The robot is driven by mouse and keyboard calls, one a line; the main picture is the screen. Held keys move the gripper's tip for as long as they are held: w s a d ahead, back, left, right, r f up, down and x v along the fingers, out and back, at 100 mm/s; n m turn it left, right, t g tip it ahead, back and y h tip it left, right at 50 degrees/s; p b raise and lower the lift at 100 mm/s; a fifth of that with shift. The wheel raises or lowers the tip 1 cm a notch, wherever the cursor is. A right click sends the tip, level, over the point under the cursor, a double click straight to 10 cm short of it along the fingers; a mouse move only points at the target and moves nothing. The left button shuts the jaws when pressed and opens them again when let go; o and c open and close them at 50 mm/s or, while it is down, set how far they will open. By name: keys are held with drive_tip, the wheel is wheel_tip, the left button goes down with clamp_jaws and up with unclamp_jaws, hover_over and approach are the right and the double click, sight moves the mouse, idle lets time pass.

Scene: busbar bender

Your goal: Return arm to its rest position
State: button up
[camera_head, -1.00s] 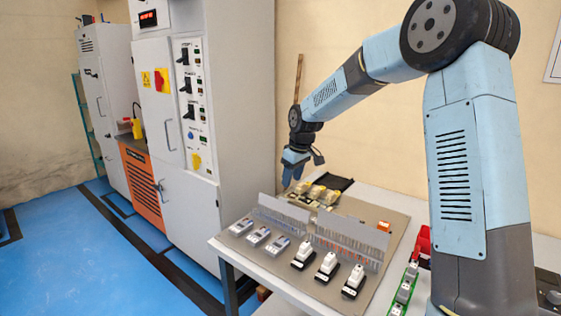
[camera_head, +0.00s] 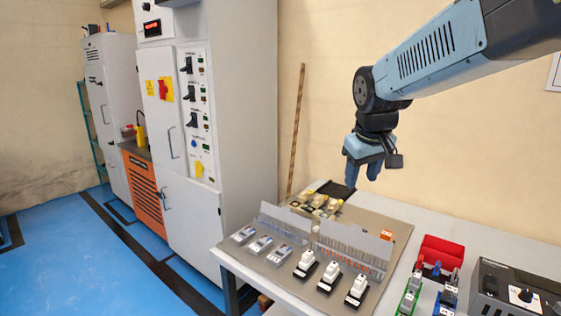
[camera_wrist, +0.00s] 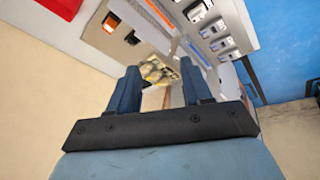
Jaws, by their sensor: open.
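My gripper (camera_head: 362,172) hangs from my light blue arm in the head view, above the back of the table. Its blue fingers point down and are apart, with nothing between them. In the wrist view, both fingers of my gripper (camera_wrist: 163,90) stand apart, and the yellowish parts (camera_wrist: 158,71) on the table show in the gap beyond them. In the head view those yellowish parts (camera_head: 318,203) lie at the back of the grey board, lower left of my gripper and apart from it.
The table (camera_head: 438,228) holds a grey board with upright panels (camera_head: 352,247), several white-topped devices (camera_head: 330,267), a red bin (camera_head: 440,252) and a dark box with a knob (camera_head: 520,292). A tall grey cabinet (camera_head: 232,110) stands left. Blue floor (camera_head: 60,265) lies open at far left.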

drive_tip(key=s+d+m, duration=0.2)
drive_tip(key=s, duration=0.6)
drive_tip(key=s+d+f+m+t, duration=0.1)
drive_tip(key=s+d+m, duration=0.1)
drive_tip(key=s, duration=0.6)
drive_tip(key=shift+d, duration=0.7)
drive_tip(key=shift+s, duration=0.1)
